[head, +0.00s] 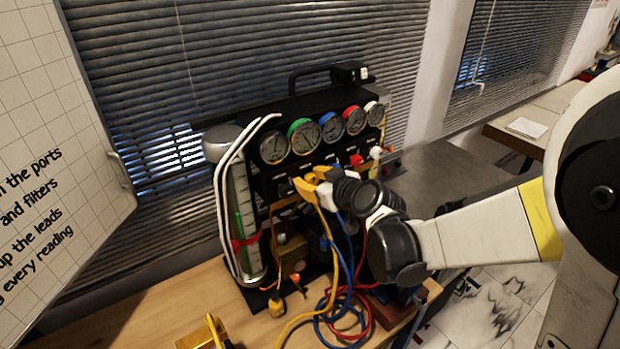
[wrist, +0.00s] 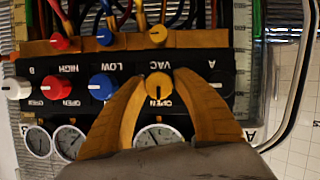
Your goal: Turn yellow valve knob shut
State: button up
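The yellow valve knob (wrist: 159,86) sits on the black panel under the VAC label in the wrist view, which shows the panel upside down. It has a light pointer mark. My gripper (wrist: 160,77) has its two orange fingers on either side of this knob, with the tips close to its sides. I cannot tell whether they touch it. In the head view my gripper (head: 312,181) is at the front of the gauge rig (head: 262,186), and the fingers and wrist hide the yellow knob there.
Blue (wrist: 102,86), red (wrist: 55,88) and white (wrist: 16,88) knobs sit beside it in the same row. Several gauges (head: 307,137) line the rig's top. Yellow, blue and red hoses (head: 342,290) hang below onto the wooden bench (head: 150,308). A clear tube column (head: 242,215) stands at the left.

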grip_shut()
jog(key=m+g+y+b, duration=0.1)
jog(key=m+b, duration=0.1)
jog(key=shift+d+f+m+y, duration=0.1)
jog(key=shift+f+m+y, duration=0.05)
jog(key=shift+m+y, duration=0.25)
jog(key=m+g+y+b, duration=0.1)
jog(key=m+b, duration=0.1)
jog(key=shift+m+y, duration=0.3)
jog(key=m+y+b, duration=0.2)
jog(key=m+b, duration=0.1)
jog(key=shift+f+m, duration=0.1)
jog(key=shift+m, duration=0.3)
jog(key=shift+m+y+b, duration=1)
jog(key=shift+m+b, duration=0.7)
jog(key=shift+m, duration=0.2)
